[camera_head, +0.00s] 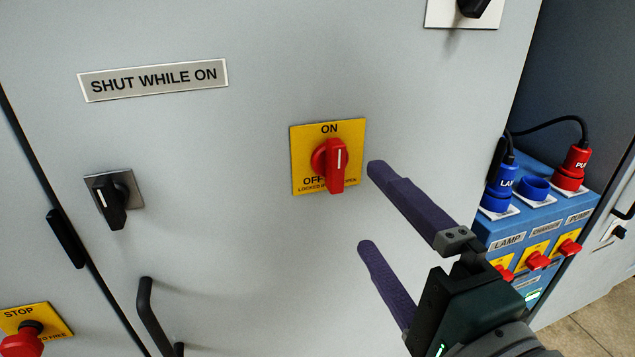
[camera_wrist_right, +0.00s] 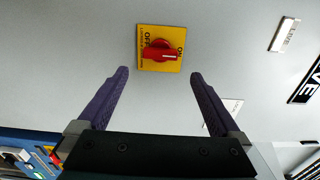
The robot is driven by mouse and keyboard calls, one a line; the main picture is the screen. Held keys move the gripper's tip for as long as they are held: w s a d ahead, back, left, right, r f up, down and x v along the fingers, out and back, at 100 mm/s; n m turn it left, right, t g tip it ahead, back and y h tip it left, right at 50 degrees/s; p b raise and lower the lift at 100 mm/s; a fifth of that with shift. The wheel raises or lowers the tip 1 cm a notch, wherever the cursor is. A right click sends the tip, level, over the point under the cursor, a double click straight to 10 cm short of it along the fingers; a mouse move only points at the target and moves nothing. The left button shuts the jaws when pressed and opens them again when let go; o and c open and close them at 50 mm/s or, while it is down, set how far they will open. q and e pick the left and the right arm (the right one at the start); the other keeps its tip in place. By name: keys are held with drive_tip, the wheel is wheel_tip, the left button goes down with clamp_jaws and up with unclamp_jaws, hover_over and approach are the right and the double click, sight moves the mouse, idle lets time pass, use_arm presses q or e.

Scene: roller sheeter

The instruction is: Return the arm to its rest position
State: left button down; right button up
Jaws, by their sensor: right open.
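My right gripper (camera_head: 370,207) comes in from the lower right, open and empty, with its two purple fingers apart. In the head view it is to the right of and below the red rotary switch (camera_head: 336,166) on its yellow ON/OFF plate (camera_head: 302,160). In the wrist view the switch (camera_wrist_right: 158,54) lies beyond the fingertips (camera_wrist_right: 159,75), seen between them and apart from them. Its white mark points to ON. My left gripper is not in view.
A grey cabinet door (camera_head: 230,250) carries a "SHUT WHILE ON" label (camera_head: 153,80), a black latch knob (camera_head: 113,202) and a black handle (camera_head: 150,315). A red STOP button (camera_head: 22,340) is at lower left. A blue socket box (camera_head: 510,235) with plugs and cables stands to the right.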

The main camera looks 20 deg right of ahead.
drive_tip(key=shift+s, duration=0.65)
